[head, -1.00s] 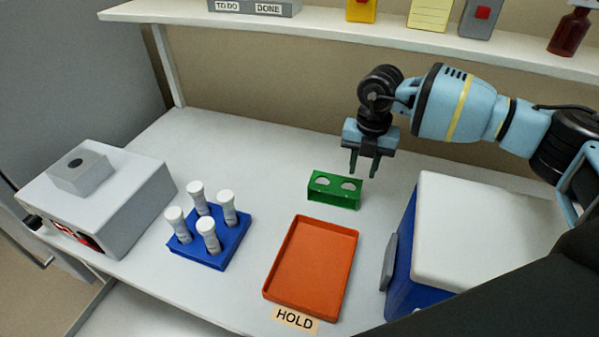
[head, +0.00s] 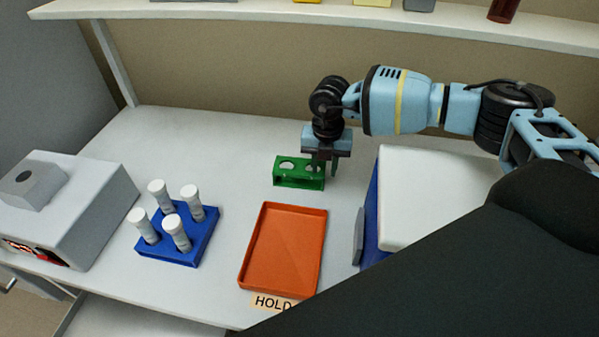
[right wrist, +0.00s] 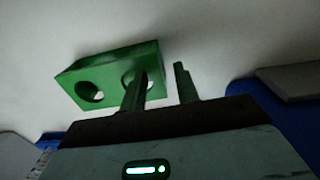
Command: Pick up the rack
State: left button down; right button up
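A green rack (head: 287,183) with two round holes in its top stands on the bench behind the orange tray; its holes look empty. My right gripper (head: 323,168) is at the rack's right end, fingers pointing down. In the right wrist view the gripper (right wrist: 160,88) is open with nothing between its fingers. One finger overlaps the green rack (right wrist: 110,72) near a hole, and the other is clear of it to the right. I cannot tell whether they touch. A blue rack (head: 190,250) with several white-capped tubes stands at the left. My left gripper is not in view.
The orange tray (head: 283,250) lies in front of the green rack, with a HOLD label at its front edge. A white-lidded blue box (head: 425,190) stands close on the right. A grey machine (head: 85,200) is at the left. A shelf (head: 330,14) runs above the back.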

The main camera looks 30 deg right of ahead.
jog(key=shift+f, duration=0.75)
jog(key=shift+c, duration=0.4)
grip_shut()
jog(key=shift+r, duration=0.1)
jog(key=shift+r, duration=0.4)
notch_tip(320, 180, up, 3)
jog(key=shift+a, duration=0.1)
jog(key=s+a, duration=0.3)
jog(key=a, duration=0.1)
jog(key=s+a, duration=0.3)
jog(key=a, duration=0.1)
jog(key=s+a+r+p, duration=0.1)
jog(key=s+a, duration=0.2)
jog(key=a, duration=0.2)
jog(key=shift+r, duration=0.1)
